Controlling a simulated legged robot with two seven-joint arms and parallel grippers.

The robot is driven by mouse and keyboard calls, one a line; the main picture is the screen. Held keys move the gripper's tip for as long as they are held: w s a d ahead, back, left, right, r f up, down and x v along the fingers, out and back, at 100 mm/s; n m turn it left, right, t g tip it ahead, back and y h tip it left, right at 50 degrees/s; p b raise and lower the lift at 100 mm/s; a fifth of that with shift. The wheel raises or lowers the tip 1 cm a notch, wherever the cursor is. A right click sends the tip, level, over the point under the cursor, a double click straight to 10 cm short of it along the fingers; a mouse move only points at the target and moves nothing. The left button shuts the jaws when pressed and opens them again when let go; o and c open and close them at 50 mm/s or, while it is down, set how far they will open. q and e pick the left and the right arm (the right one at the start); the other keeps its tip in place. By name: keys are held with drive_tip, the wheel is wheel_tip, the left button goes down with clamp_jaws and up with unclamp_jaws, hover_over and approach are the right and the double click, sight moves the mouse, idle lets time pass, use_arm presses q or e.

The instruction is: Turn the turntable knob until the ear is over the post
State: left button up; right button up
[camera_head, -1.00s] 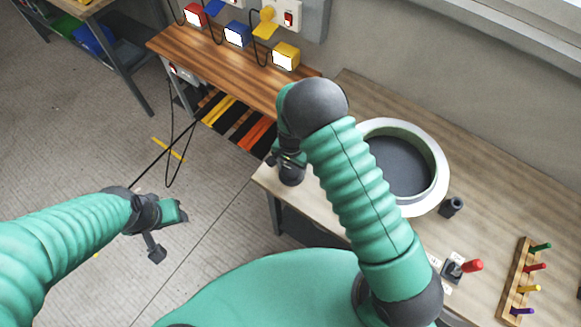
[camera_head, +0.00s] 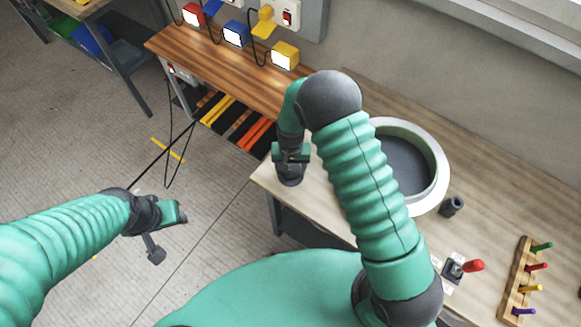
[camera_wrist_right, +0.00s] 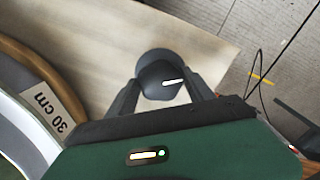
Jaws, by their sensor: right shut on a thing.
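The dark round knob (camera_head: 290,177) stands near the left end of the wooden bench. My right gripper (camera_head: 291,156) is over it from above. In the right wrist view the two fingers are shut on the knob (camera_wrist_right: 160,75), one each side, and a white line marks its top. The round mould (camera_head: 440,170) with a pale rim and dark grey inside lies right of the knob, partly behind my right arm. A short dark cylinder (camera_head: 452,206), perhaps the post, stands beside its rim. I cannot make out the ear. My left gripper (camera_head: 168,222) hangs over the floor, its fingers unclear.
A red-handled lever (camera_head: 472,266) and a wooden rack (camera_head: 517,280) with several coloured pegs are at the right. A darker bench with red, blue and yellow boxes (camera_head: 285,57) stands at the back left. A "30 cm" label (camera_wrist_right: 48,108) shows in the wrist view.

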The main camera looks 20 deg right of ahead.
drive_tip(key=n, duration=0.5)
drive_tip(key=shift+d+n, duration=0.1)
drive_tip(key=shift+n, duration=0.2)
drive_tip(key=n, duration=0.5)
drive_tip(key=shift+d, duration=0.15)
drive_tip(key=shift+n, duration=0.3)
drive_tip(key=o, duration=1.4)
drive_tip(key=shift+s, duration=0.1)
drive_tip(key=shift+c, duration=0.2)
drive_tip(key=shift+r, duration=0.1)
